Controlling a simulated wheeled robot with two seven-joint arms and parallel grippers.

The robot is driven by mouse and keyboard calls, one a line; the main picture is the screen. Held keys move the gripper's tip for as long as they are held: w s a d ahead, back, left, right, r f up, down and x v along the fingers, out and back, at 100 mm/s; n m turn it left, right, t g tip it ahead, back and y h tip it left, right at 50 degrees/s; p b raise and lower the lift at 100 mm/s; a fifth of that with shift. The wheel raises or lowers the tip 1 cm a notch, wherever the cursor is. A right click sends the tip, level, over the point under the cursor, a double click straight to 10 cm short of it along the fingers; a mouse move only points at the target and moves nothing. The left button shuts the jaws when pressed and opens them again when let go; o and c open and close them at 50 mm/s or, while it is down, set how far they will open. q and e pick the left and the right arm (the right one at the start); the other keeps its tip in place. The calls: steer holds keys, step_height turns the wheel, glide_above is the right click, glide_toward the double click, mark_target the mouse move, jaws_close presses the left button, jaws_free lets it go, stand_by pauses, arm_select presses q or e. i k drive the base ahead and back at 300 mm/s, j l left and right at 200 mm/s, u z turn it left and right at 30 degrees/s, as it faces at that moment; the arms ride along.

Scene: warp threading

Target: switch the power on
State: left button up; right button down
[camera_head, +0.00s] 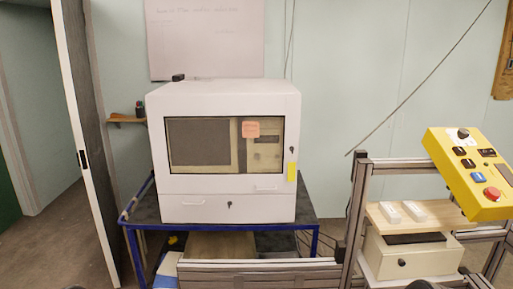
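A yellow control box (449,158) is at the right, tilted, on a metal frame. Its face carries a dark round knob (463,133), small black switches (460,150), a dark rectangular part (487,153), a blue part (479,177) and a red round button (492,194). I cannot read their labels or tell the switch positions. Neither of my grippers can be made out in view.
A white cabinet (220,98) with a window stands on a blue-framed table (311,215) at the centre. An open door (85,140) is at the left.

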mark_target(489, 151)
steer(key=z, duration=1.4)
